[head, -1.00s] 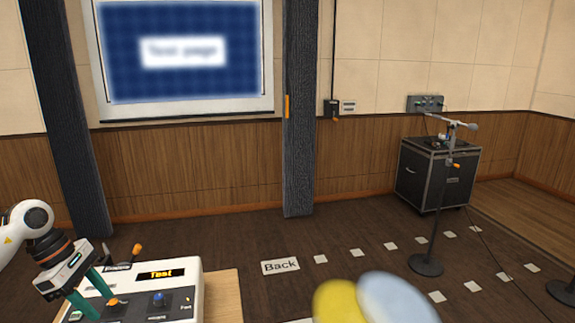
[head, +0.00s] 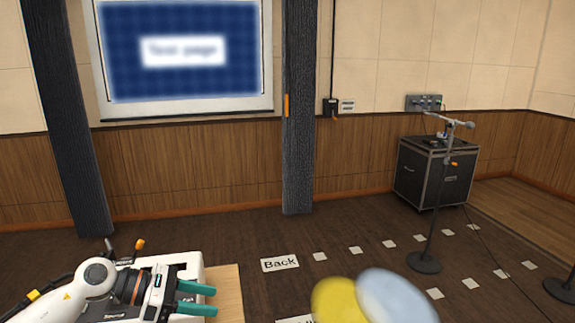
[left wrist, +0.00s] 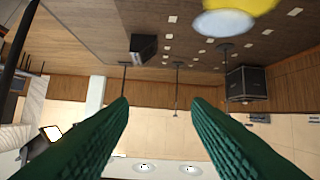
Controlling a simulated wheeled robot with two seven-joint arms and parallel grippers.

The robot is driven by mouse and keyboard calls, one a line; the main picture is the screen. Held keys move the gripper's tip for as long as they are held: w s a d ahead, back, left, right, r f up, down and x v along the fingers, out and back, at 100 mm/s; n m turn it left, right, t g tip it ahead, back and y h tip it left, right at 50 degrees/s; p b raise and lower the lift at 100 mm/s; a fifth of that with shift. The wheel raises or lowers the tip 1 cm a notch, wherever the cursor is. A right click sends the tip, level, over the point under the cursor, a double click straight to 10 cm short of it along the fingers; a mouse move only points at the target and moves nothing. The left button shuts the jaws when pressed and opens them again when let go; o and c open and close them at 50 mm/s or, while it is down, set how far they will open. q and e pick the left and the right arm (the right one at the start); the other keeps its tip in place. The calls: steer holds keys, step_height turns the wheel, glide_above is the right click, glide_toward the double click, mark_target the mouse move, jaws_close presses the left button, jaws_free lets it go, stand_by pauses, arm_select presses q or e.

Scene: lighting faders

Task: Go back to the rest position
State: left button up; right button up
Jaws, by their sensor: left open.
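My left gripper (head: 198,298) is at the lower left of the head view, above the white control console (head: 190,264), its green fingers pointing right. The fingers are apart with nothing between them. In the left wrist view the two green fingers (left wrist: 160,112) also stand wide apart and empty. The arm and gripper hide most of the console, including its display; an orange-tipped lever (head: 139,245) still shows at its back edge. My right gripper does not show.
The console stands on a wooden table (head: 226,290). Blurred yellow (head: 338,301) and pale blue (head: 395,298) shapes are close at the bottom. A microphone stand (head: 437,200) and black case (head: 436,172) are at the right. A dark pillar (head: 298,110) stands mid-view. The floor between is mostly open.

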arm_select(q)
steer(key=d+r+n+t+h, duration=0.4)
steer(key=d+n+t, duration=0.4)
steer(key=n, duration=0.4)
steer(key=s+a+f+n+t+y, duration=0.1)
steer(key=s+a+f+n+y, duration=0.1)
steer(key=a+f+n+y, duration=0.5)
steer(key=s+f+n+t+y, duration=0.15)
steer(key=n+y, duration=0.25)
steer(key=n, duration=0.8)
steer(key=s+a+f+n+t+y, duration=0.1)
steer(key=s+a+f+n+y, duration=0.35)
steer(key=n, duration=0.45)
steer(key=s+f+n+g+y, duration=0.1)
steer(key=s+f+n+g, duration=0.4)
steer(key=s, duration=0.5)
steer(key=s+f+n+g, duration=0.3)
steer(key=s+f+g, duration=0.35)
steer(key=s, duration=0.25)
step_height(320, 180, down, 26)
steer(key=s+g, duration=0.1)
steer(key=s, duration=0.1)
steer(key=s+a+f+g, duration=0.1)
steer(key=s+a+f, duration=0.2)
steer(key=s+f, duration=1.4)
steer(key=shift+a, duration=0.2)
